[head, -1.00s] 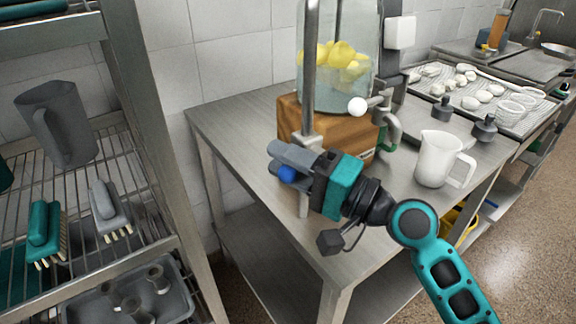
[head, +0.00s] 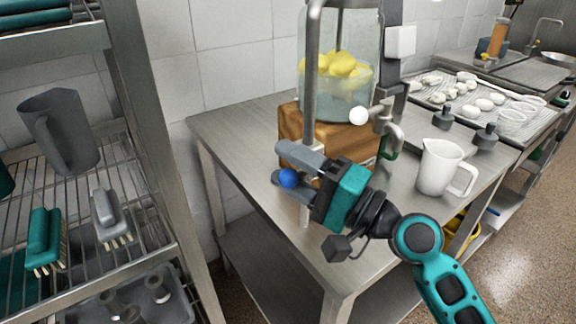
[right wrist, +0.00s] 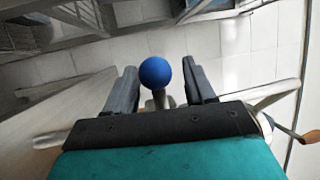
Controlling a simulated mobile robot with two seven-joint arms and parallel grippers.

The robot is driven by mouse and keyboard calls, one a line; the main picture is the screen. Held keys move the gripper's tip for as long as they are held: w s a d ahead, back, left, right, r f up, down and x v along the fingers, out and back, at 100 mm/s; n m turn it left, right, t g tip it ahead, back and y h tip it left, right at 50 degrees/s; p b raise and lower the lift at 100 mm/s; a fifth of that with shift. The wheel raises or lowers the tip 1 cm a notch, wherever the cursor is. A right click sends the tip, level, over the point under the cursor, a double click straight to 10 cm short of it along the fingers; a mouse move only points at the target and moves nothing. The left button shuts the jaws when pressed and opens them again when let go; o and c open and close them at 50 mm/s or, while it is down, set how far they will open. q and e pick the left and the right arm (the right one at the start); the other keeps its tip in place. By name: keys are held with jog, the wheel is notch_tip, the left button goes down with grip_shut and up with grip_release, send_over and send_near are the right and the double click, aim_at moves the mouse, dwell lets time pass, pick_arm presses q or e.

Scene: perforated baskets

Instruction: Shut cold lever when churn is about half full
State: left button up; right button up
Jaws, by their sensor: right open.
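The glass churn (head: 341,100) stands on a wooden block (head: 300,128), with pale liquid in about its lower half and yellow lumps at the liquid's surface. A blue ball knob (head: 289,178), seemingly the cold lever's, sits between the open fingers of my right gripper (head: 292,175). In the right wrist view the blue knob (right wrist: 155,72) is between the fingers (right wrist: 160,90), with gaps on both sides. A steel pipe (head: 312,70) rises in front of the churn. Another lever has a white ball knob (head: 358,116). My left gripper is not in view.
A white pitcher (head: 435,168) stands right of my gripper on the steel table (head: 240,125). Dark weights (head: 485,136) and a tray (head: 420,96) with pale lumps are behind it. A wire shelf rack (head: 150,120) stands at the left.

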pick_arm(q)
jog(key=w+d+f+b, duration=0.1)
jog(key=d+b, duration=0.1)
jog(key=b, duration=0.1)
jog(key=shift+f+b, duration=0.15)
jog(key=shift+b, duration=0.2)
pick_arm(e)
jog(key=v, duration=1.2)
jog(key=shift+d, duration=0.15)
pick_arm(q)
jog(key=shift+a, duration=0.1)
pick_arm(e)
jog(key=shift+s, duration=0.15)
